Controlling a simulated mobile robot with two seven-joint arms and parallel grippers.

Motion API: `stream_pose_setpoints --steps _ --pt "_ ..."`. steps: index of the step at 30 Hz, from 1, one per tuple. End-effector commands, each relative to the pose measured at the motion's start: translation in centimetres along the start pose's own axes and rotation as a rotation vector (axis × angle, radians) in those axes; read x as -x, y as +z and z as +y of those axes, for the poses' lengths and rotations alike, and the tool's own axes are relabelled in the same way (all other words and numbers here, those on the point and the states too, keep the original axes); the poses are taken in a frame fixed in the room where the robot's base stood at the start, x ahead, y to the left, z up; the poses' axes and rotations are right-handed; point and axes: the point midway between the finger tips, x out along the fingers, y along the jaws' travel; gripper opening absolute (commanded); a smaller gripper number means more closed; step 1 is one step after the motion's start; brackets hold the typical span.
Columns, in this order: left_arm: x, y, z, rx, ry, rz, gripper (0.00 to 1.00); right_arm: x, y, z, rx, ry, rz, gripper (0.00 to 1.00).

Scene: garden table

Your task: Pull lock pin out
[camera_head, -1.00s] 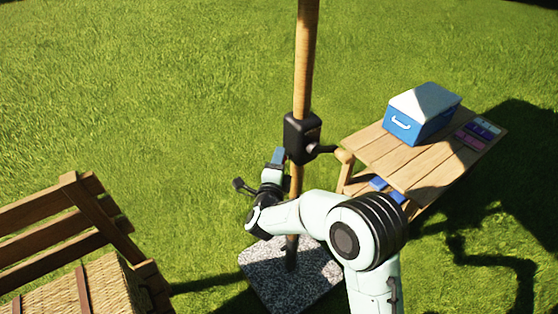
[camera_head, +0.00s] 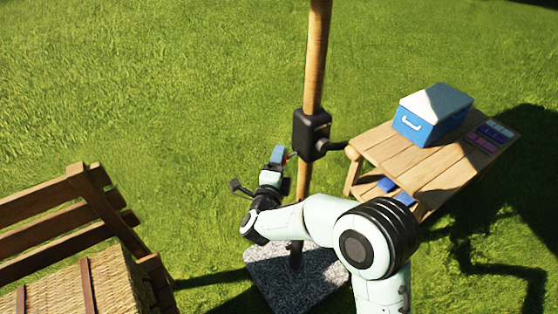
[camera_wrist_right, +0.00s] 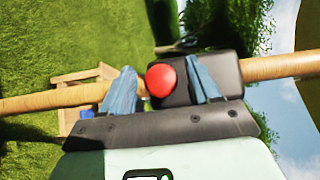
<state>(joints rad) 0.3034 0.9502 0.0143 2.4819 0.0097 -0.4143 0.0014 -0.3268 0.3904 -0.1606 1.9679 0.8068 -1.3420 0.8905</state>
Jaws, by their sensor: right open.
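The lock pin shows as a round red knob (camera_wrist_right: 161,81) in the right wrist view, in front of the black housing (camera_wrist_right: 185,82) on the wooden pole. In the head view only a sliver of red (camera_head: 287,157) shows beside the housing (camera_head: 312,134). My right gripper (camera_wrist_right: 160,66) is open, its blue fingers on either side of the knob, with visible gaps. In the head view the right gripper (camera_head: 278,155) is just left of the housing. How deep the fingers reach around the knob cannot be told. My left gripper is out of view.
The wooden pole (camera_head: 316,60) stands in a speckled stone base (camera_head: 262,265). A black handle (camera_head: 338,146) sticks out right of the housing. A wooden table (camera_head: 385,155) with a blue cooler (camera_head: 430,115) is at right, a wooden chair (camera_head: 85,200) at left. Grass lies behind.

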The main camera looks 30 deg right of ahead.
Motion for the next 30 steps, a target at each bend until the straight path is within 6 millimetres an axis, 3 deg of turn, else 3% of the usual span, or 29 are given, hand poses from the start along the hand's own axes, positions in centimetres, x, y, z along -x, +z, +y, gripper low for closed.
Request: stream_pose_setpoints --steps 12,18,30 --pt "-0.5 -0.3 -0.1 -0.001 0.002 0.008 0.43 8.6 0.2 0.0 0.0 0.0 -0.006 0.61" --pt "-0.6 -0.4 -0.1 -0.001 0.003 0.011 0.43 11.8 0.2 0.0 -0.001 0.001 -0.006 0.61" --pt "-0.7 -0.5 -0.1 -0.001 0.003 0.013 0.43 12.9 0.1 0.0 -0.001 0.0 -0.002 0.61"
